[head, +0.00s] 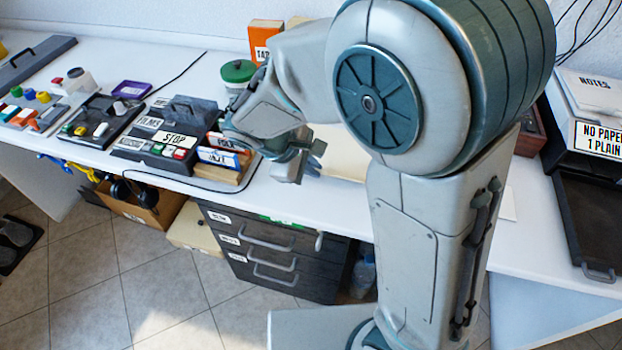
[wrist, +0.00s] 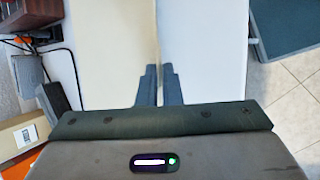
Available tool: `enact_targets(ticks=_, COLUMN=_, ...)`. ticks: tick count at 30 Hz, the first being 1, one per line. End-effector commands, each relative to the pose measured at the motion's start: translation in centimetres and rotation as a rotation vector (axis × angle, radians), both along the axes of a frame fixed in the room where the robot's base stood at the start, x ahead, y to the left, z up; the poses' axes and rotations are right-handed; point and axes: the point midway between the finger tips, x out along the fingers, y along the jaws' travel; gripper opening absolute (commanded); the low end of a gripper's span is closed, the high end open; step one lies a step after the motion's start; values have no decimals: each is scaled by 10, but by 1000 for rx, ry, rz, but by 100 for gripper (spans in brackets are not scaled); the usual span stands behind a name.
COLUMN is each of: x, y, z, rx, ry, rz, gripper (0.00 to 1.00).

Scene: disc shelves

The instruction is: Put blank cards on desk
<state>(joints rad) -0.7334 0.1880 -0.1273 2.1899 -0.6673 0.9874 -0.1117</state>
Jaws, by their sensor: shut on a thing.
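My gripper (head: 302,165) is over the desk (head: 205,75), near its front edge, at a cream flat panel (head: 342,150). In the wrist view its fingers (wrist: 160,85) are close together along the line between the cream panel (wrist: 110,55) and a white surface. My gripper is shut on a thin thing, seen nearly edge-on, that I take to be the blank cards. Their faces and any print are hidden. My arm covers part of the panel in the head view.
Left of my gripper stand a STOP button box (head: 175,140) and a wooden holder (head: 228,172). Behind are a green-lidded jar (head: 238,72) and an orange box (head: 262,38). A black tray (head: 595,220) and a NOTES stack (head: 590,90) are at right. Drawers (head: 270,250) are below.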

Motion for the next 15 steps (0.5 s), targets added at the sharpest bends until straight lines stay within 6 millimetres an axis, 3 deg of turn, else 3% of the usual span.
enact_targets(ticks=10, x=0, y=1, z=-40, rx=-2, ry=1, rz=0, gripper=0)
enact_targets(ticks=15, x=0, y=1, z=-41, rx=0, ry=-1, rz=1, gripper=0)
